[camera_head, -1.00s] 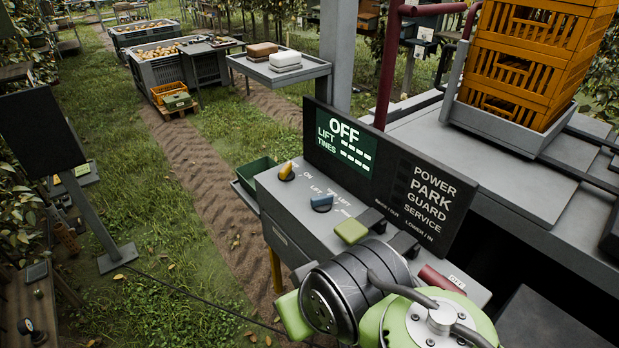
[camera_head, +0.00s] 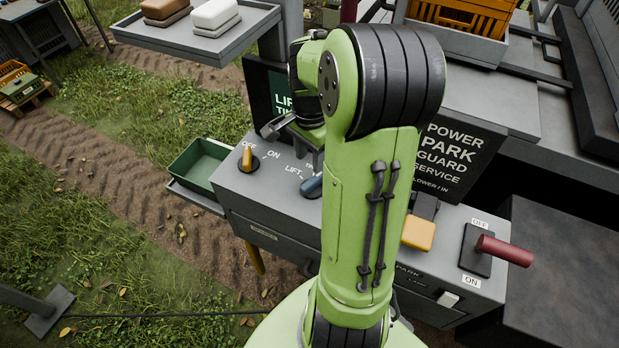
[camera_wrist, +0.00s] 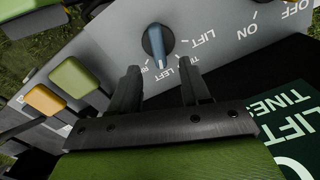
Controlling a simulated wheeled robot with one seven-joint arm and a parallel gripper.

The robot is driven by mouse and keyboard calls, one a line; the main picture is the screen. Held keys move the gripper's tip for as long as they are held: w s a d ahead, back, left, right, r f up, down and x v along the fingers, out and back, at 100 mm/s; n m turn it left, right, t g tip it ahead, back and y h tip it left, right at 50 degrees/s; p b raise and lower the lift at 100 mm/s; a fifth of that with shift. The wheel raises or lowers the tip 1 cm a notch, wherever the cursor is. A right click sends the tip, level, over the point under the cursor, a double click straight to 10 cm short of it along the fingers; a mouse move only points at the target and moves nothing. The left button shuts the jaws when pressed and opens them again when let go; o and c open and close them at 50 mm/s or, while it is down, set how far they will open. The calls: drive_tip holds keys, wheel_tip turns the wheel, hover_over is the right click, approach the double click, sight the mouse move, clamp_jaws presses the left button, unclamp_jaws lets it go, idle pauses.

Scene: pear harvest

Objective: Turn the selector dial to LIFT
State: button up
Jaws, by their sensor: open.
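The selector dial is a blue knob (camera_head: 311,185) on the grey console top (camera_head: 285,210), partly behind my arm in the head view. In the wrist view the blue dial (camera_wrist: 153,42) stands just beyond my gripper (camera_wrist: 160,74).
A yellow knob (camera_head: 247,158) marked OFF and ON sits left of the dial. A yellow-topped lever (camera_head: 418,233) and a red handle (camera_head: 504,250) stand to the right. The dark display board (camera_head: 452,160) rises behind. A green bin (camera_head: 199,163) hangs at the left.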

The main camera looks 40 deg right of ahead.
sight(311, 181)
wheel_tip(311, 181, down, 8)
drive_tip(key=shift+s+f+b, duration=0.15)
drive_tip(key=shift+b, duration=0.3)
drive_tip(key=shift+s, duration=0.1)
clamp_jaws()
